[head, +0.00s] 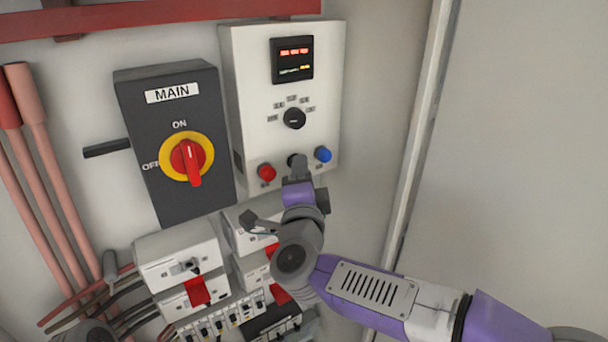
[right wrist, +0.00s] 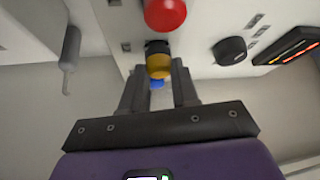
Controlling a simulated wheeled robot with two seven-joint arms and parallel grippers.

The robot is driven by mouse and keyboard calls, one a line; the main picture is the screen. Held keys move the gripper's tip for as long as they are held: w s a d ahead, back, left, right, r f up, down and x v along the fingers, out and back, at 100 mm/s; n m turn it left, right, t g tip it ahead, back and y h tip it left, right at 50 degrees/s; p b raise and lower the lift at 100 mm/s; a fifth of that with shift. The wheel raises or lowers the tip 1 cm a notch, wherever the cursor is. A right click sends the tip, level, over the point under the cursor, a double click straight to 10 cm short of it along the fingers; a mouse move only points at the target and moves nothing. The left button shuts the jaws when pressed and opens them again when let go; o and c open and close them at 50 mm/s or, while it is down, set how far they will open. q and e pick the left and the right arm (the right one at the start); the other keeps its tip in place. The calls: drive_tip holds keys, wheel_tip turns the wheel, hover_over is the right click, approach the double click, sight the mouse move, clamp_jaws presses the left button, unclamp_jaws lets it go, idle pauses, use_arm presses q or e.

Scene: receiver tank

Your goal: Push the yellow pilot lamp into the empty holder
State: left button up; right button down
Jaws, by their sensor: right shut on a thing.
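The yellow pilot lamp (right wrist: 158,66) sits between the fingers of my right gripper (right wrist: 160,80) in the right wrist view, and the gripper is shut on it. The lamp is lined up with the black holder (right wrist: 157,47) on the panel face; the two look close or touching, and I cannot tell how deep the lamp sits. In the head view my right gripper (head: 297,162) is at the panel's lower row, between the red and blue lamps, and hides the yellow lamp. My left gripper's jaws do not show.
The red lamp (head: 266,172) and blue lamp (head: 323,154) flank the right gripper closely. The selector knob (head: 294,118) and lit display (head: 292,60) are above. The dark MAIN switch box (head: 176,140) stands left. Breakers (head: 180,258) lie below. The wall at right is clear.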

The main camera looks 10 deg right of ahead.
drive_tip(key=shift+w+a, duration=0.1)
drive_tip(key=shift+w, duration=0.2)
drive_tip(key=c, duration=1.2)
unclamp_jaws()
drive_tip(key=shift+c, duration=0.2)
drive_tip(key=o, duration=0.5)
drive_tip(key=shift+w, duration=0.1)
drive_tip(key=shift+c, duration=0.2)
